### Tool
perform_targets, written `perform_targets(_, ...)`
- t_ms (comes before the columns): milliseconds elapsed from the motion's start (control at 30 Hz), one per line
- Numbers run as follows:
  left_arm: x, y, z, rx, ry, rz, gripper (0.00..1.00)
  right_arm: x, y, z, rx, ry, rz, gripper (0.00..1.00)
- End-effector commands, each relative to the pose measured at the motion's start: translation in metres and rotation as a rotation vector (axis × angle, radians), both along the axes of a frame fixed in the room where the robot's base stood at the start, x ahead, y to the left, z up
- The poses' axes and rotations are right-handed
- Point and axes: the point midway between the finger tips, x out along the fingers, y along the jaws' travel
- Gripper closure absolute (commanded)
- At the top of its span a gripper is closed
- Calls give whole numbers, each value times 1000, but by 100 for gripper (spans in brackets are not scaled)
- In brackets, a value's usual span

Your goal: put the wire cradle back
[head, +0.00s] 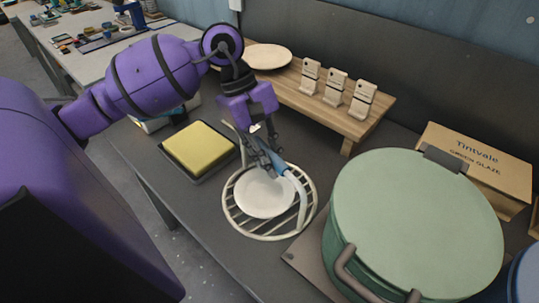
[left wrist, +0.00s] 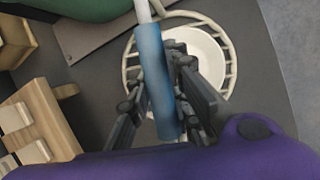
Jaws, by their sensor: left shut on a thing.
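The wire cradle (head: 306,213) is a round, cream-coloured grid, low over the dark bench top, with a white plate (head: 264,197) resting in it. A blue handle (head: 278,163) with a pale rod rises beside the plate; the rod bends down to the near right rim, and I cannot tell whether it is joined there. My left gripper (head: 268,156) is shut on the blue handle, above the plate's far edge. In the left wrist view the handle (left wrist: 156,80) lies between the fingers, with the cradle's rim (left wrist: 230,60) behind. My right gripper is out of view.
A large green lidded pot (head: 418,220) stands close on the right, with a cardboard box (head: 478,160) behind it. A yellow sponge-like block (head: 199,147) sits on a dark tray to the left. A wooden stand (head: 345,122) at the back holds several pale pieces and a plate (head: 266,56).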

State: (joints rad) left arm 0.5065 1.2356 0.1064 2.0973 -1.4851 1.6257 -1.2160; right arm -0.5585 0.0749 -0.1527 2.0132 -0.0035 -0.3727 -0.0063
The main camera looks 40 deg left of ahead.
Motion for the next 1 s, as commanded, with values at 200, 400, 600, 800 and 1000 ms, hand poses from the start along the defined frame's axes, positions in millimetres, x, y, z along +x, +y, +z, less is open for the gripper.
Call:
perform_targets(200,0,0,-1,0,0,-1,100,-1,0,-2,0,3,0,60)
perform_targets(400,0,0,-1,1,0,-1,100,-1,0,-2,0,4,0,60)
perform_targets(600,0,0,-1,0,0,-1,62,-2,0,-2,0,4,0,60)
perform_targets(800,0,0,-1,0,1,0,60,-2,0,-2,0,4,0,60)
perform_targets(1000,0,3,3,2,1,1,60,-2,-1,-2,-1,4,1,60)
